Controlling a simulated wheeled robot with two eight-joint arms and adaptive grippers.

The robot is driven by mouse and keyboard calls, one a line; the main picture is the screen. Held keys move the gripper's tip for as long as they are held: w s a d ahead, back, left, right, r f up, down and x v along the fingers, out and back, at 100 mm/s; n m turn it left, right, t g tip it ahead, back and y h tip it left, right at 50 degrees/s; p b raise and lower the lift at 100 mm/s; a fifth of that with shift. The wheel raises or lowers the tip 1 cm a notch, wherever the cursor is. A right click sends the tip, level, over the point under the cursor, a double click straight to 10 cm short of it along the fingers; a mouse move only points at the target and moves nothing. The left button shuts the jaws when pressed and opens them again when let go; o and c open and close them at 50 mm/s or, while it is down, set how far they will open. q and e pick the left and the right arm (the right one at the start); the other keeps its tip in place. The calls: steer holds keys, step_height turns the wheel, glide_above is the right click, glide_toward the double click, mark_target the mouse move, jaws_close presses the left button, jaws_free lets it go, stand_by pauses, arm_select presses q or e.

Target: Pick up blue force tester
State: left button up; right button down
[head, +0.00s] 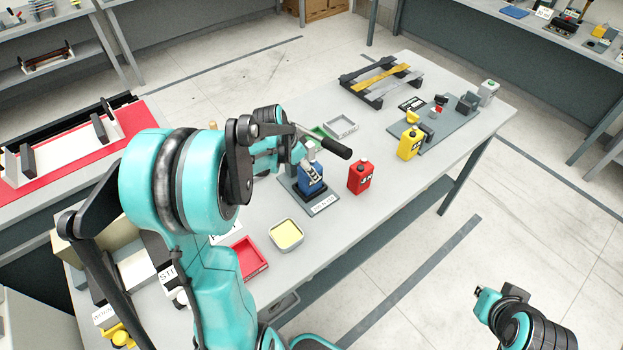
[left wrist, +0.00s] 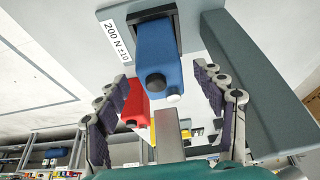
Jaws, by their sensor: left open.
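The blue force tester (head: 312,178) stands upright in a grey stand with a dark base, with a label plate in front. In the left wrist view the blue body (left wrist: 156,52) sits between my left gripper's fingers (left wrist: 165,72), with a dark knob and a white knob on its near end. My left gripper (head: 292,150) is open just above and beside the tester; I see a gap on each side of the blue body. It partly hides the stand in the head view. My right arm's end (head: 487,298) is at the lower right, away from the table; its fingers are unclear.
A red tester (head: 361,177) stands close to the right of the blue one, and a yellow tester (head: 410,143) farther right. A black-gripped lever (head: 335,148) sticks out near my gripper. A yellow-filled tray (head: 286,235) and a red tray (head: 250,258) lie in front.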

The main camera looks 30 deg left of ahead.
arm_select(q)
steer(key=x, duration=0.3)
steer(key=shift+a+r, duration=0.1)
jaws_close()
